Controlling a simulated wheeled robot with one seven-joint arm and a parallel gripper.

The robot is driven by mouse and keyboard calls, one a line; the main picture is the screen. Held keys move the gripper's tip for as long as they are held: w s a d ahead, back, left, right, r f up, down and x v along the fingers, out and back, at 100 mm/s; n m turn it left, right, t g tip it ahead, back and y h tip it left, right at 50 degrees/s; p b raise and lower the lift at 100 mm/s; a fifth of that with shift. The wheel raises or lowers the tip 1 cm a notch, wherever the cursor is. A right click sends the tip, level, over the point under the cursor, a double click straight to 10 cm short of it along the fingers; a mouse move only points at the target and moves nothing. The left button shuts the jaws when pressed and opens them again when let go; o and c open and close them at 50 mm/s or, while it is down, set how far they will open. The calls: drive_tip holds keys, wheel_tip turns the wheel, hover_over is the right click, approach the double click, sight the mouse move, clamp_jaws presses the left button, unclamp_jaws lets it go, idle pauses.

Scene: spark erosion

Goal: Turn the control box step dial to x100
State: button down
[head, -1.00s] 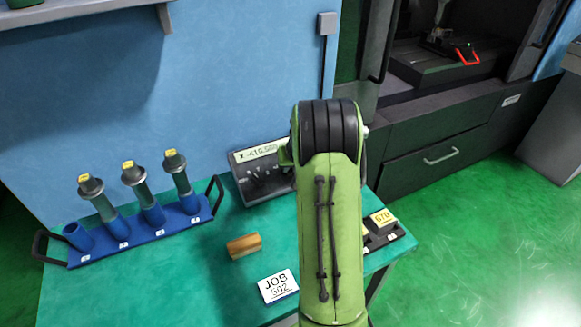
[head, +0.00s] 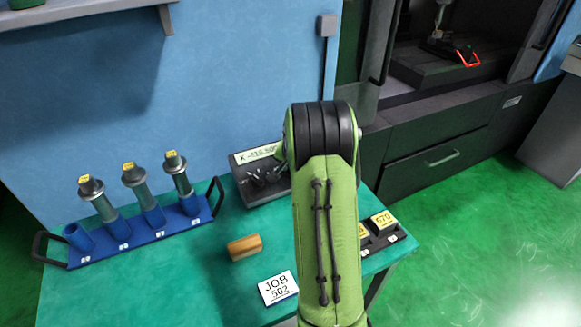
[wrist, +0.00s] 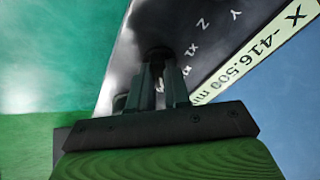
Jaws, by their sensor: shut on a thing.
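The control box (head: 241,168) stands on the green bench against the blue wall, partly hidden behind my arm in the head view.
A blue rack (head: 147,232) with several electrode holders stands at the left. A wooden-backed block (head: 244,247) and a JOB 502 card (head: 278,289) lie in front. A dark tray (head: 383,239) with yellow-labelled pieces is right of my arm. A machine (head: 440,120) stands behind.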

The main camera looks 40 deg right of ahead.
idle(0.4)
drive_tip(key=c, duration=1.1)
unclamp_jaws()
drive_tip(key=p+v, duration=0.2)
drive_tip(key=v, duration=1.3)
drive_tip(key=shift+s+r, duration=0.15)
drive_tip(key=shift+r, duration=0.15)
